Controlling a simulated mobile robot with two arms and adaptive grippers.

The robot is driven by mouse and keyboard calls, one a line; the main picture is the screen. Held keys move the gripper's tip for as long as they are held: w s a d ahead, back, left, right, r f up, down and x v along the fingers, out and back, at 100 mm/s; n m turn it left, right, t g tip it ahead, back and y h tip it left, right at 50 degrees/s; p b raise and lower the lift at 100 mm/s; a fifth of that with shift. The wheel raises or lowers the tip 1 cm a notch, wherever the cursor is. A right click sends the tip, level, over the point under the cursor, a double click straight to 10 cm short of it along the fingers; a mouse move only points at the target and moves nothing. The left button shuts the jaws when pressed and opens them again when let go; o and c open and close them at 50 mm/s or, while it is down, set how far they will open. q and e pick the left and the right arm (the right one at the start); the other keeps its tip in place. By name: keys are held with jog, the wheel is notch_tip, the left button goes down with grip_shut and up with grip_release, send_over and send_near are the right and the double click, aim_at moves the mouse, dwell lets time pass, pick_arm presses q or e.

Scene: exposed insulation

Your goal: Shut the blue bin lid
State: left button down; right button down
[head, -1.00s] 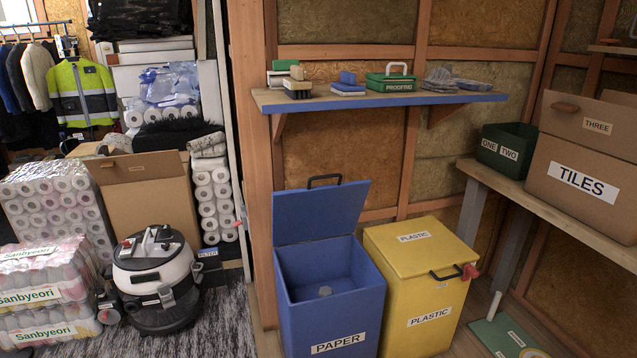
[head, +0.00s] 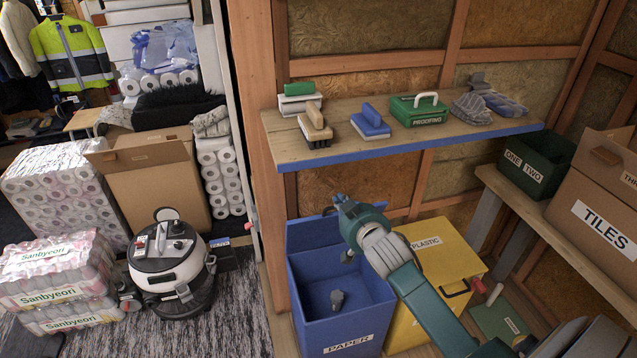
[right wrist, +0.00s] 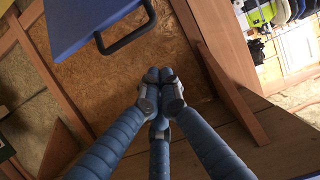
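The blue bin (head: 345,328), labelled PAPER, stands on the floor with its blue lid (head: 312,234) raised at the back. A small grey item lies inside. The lid and its black handle (right wrist: 128,36) show at upper left in the right wrist view. My right gripper (head: 341,201) is at the lid's upper right in the head view and covers part of it. In the right wrist view my right gripper (right wrist: 159,76) has its fingertips together, with nothing seen between them, apart from the handle. My left gripper is not in view.
A yellow PLASTIC bin (head: 452,262) stands right beside the blue bin, partly behind my right arm. A wooden shelf (head: 300,152) with brushes and a green box juts out above both bins. A vacuum cleaner (head: 168,262) stands on the left.

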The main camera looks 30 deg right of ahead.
aim_at(334, 208)
jog(key=x, duration=1)
jog(key=s, duration=0.1)
jog(key=s+f+p, duration=0.1)
jog(key=s, duration=0.1)
jog(key=shift+s+a+f+p, duration=0.35)
jog(key=shift+s+f+p, duration=0.05)
jog(key=shift+f, duration=0.15)
